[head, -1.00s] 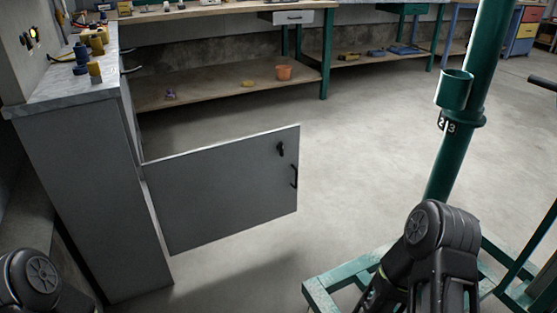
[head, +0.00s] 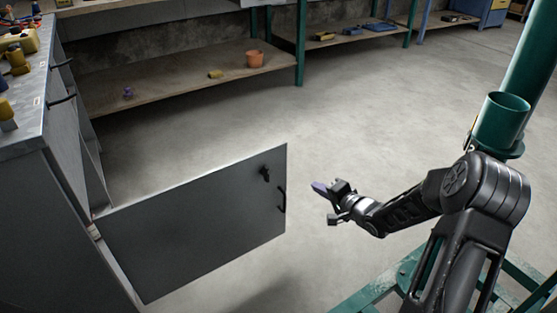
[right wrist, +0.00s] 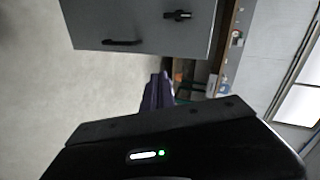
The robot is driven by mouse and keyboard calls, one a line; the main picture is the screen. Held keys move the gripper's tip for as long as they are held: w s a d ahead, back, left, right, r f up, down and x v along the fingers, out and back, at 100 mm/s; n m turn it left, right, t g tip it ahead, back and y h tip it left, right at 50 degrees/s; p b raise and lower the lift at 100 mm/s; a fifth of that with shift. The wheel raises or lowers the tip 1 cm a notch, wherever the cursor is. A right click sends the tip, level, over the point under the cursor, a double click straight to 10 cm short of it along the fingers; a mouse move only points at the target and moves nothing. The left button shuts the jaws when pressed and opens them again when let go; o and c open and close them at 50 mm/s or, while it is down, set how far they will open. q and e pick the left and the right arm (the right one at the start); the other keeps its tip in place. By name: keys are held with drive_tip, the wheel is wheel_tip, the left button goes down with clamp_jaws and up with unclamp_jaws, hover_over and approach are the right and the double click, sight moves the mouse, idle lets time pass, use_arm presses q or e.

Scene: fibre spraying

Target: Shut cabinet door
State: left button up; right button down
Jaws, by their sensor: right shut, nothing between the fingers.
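The grey cabinet door (head: 195,225) stands swung wide open, hinged at its left edge to the grey cabinet (head: 55,225). It has a black handle (head: 282,199) and a black lock or latch (head: 265,174) near its free edge. My right gripper (head: 318,188) is shut and empty, a little to the right of the door's free edge and apart from it. In the right wrist view the door (right wrist: 140,22), its handle (right wrist: 122,42) and the latch (right wrist: 177,15) show beyond the shut fingers (right wrist: 158,90). My left gripper is not in view.
A green post with a cup-like holder (head: 502,118) stands at the right on a green base frame (head: 375,292). Workbenches with a low shelf (head: 180,75) run along the back, with an orange pot (head: 254,58) on it. The floor (head: 340,120) behind the door is clear.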

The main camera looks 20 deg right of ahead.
drive_tip(key=shift+w+a+r+m+y, duration=0.15)
drive_tip(key=shift+a+r+m, duration=0.1)
drive_tip(key=shift+m, duration=0.3)
drive_tip(key=shift+w+a+r+m+y, duration=0.1)
drive_tip(key=shift+a+r+m+y, duration=0.1)
drive_tip(key=shift+m, duration=0.35)
drive_tip(key=b, duration=0.5)
approach(284, 166)
drive_tip(key=x, duration=0.2)
drive_tip(key=f+x, duration=0.1)
drive_tip(key=x, duration=0.2)
drive_tip(key=shift+a, duration=0.15)
drive_tip(key=shift+w+a+b, duration=0.1)
drive_tip(key=shift+w+b, duration=0.25)
drive_tip(key=shift+w, duration=0.2)
drive_tip(key=shift+w+r, duration=0.1)
